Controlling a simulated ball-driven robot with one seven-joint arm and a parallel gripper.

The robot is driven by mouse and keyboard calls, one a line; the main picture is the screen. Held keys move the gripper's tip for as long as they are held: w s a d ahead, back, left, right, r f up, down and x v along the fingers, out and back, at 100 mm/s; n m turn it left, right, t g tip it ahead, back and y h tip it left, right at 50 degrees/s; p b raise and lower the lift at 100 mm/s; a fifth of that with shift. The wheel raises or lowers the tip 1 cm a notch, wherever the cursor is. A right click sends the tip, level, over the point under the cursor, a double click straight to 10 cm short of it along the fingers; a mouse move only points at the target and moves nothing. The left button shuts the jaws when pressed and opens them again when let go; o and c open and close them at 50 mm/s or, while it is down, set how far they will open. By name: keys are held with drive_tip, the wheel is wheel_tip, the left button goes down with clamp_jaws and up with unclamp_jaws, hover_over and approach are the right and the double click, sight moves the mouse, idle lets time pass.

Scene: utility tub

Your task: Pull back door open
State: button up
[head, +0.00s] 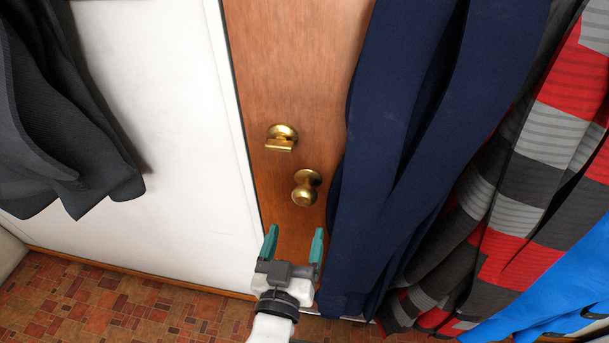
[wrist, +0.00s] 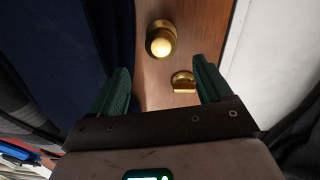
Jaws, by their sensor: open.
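The wooden back door (head: 290,50) stands in its frame and looks shut in the head view. A round brass knob (head: 306,187) sits on it, with a brass deadbolt turn-piece (head: 281,138) above and slightly left. My gripper (head: 294,245), with green fingers, is open and empty below the knob. In the wrist view the knob (wrist: 161,38) and the deadbolt (wrist: 183,81) show beyond the fingertips (wrist: 163,80). The gripper is apart from both. Navy hanging cloth covers the door's right part, so its right edge is hidden.
Navy cloth (head: 410,120) hangs close to the right of the knob. A red, grey and black striped garment (head: 530,180) and a blue one (head: 560,285) hang farther right. A dark garment (head: 55,110) hangs against the white wall (head: 180,130). The tiled floor (head: 110,310) is clear at lower left.

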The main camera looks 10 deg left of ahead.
sight(303, 201)
drive_tip(key=w+p, duration=0.1)
drive_tip(key=w, duration=0.4)
drive_tip(key=w+p, duration=0.1)
drive_tip(key=w, duration=0.4)
drive_tip(key=shift+w+d, duration=0.2)
drive_tip(key=shift+w, duration=0.2)
drive_tip(key=shift+c, duration=0.3)
clamp_jaws()
